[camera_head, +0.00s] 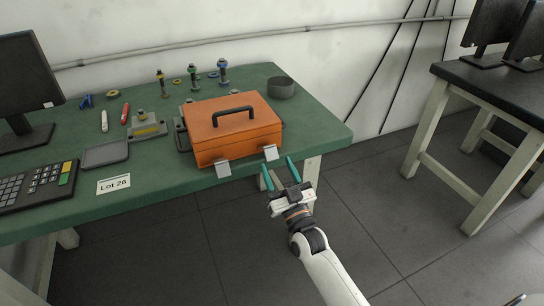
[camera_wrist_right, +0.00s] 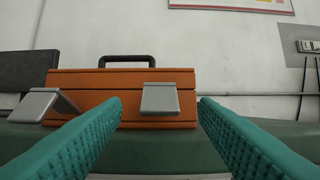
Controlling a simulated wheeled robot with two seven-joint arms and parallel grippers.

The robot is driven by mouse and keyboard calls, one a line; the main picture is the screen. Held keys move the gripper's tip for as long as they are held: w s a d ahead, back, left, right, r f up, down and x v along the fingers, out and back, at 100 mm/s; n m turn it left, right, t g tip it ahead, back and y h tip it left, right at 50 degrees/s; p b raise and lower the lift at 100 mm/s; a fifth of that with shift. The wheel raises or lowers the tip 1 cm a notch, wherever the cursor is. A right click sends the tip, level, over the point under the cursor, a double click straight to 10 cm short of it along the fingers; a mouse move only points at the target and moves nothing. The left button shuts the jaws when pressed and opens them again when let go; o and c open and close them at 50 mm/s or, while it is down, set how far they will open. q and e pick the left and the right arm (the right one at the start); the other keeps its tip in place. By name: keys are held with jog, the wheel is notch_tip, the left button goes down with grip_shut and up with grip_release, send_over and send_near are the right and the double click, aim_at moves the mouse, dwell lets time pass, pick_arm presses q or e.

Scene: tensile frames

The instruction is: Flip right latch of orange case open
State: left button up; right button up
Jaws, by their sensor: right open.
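The orange case (camera_head: 235,125) sits shut on the green table near its front edge, with its black handle (camera_head: 234,117) on the lid. Its right latch (camera_head: 271,153) is a grey plate on the front face; in the right wrist view the latch (camera_wrist_right: 160,98) shows between my fingers, beyond their tips. The left latch (camera_head: 223,169) juts outward from the front; it also shows in the right wrist view (camera_wrist_right: 47,103). My right gripper (camera_head: 280,174) is open and empty, in front of the case near the right latch, apart from it. My left gripper is out of view.
The green table (camera_head: 316,131) holds a dark round bowl (camera_head: 281,87) right of the case, and a grey tray (camera_head: 105,154), keyboard (camera_head: 38,185) and "Lot 26" card (camera_head: 114,185) to the left. Several bolts stand behind. Open floor lies in front.

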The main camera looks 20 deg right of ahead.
aim_at(272, 160)
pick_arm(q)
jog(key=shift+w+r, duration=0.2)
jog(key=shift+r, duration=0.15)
pick_arm(e)
jog(key=shift+x, duration=2.3)
jog(key=c, duration=0.9)
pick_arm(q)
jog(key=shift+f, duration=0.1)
pick_arm(e)
jog(key=shift+f, duration=0.1)
jog(key=shift+c, duration=0.4)
jog(key=shift+f+t+b, duration=0.3)
jog(key=shift+t+b, duration=0.1)
jog(key=shift+b, duration=0.85)
jog(key=shift+f+t+b, duration=0.2)
jog(key=shift+t+b, duration=0.3)
jog(key=shift+b, duration=0.65)
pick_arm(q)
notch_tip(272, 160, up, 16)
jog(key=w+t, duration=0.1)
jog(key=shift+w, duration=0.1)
